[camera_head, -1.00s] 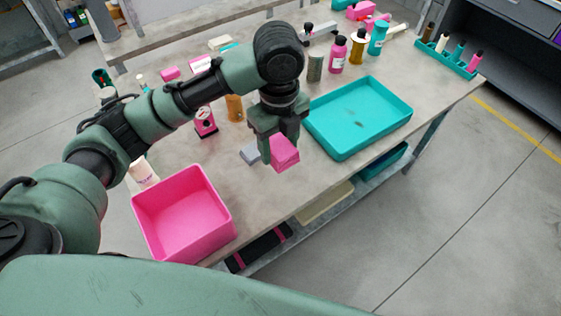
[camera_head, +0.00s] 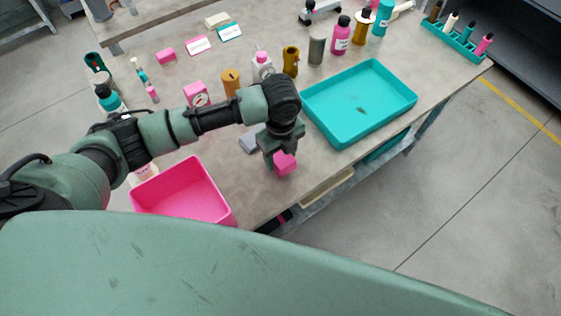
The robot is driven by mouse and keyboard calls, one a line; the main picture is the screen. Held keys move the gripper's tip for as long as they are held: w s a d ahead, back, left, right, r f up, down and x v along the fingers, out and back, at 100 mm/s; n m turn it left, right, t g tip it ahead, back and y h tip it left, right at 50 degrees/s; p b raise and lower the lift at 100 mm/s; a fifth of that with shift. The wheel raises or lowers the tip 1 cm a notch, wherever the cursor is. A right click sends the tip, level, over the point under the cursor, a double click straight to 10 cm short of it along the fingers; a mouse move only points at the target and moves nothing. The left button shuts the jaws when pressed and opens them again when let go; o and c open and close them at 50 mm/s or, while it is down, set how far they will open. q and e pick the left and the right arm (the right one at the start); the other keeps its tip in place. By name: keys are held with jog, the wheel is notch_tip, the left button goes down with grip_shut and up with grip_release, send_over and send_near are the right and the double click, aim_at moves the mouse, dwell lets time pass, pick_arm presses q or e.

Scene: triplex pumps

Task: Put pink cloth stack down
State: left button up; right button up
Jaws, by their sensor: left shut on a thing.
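The pink cloth stack (camera_head: 285,163) is a small pink block in the middle of the camera_head view, near the table's front edge. My left gripper (camera_head: 282,153) is shut on it from above and partly hides it. I cannot tell whether the stack touches the table top. It is between the pink bin and the teal tray. My right gripper is not in view.
An open, empty-looking pink bin (camera_head: 186,192) is to the left at the table's front edge. A grey block (camera_head: 250,138) lies just behind the gripper. Several bottles stand further back.

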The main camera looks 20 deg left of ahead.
aim_at(280, 165)
pick_arm(q)
jog(key=shift+f, duration=0.35)
notch_tip(280, 165, down, 3)
jog(key=shift+f, duration=0.55)
jog(key=o, duration=1.3)
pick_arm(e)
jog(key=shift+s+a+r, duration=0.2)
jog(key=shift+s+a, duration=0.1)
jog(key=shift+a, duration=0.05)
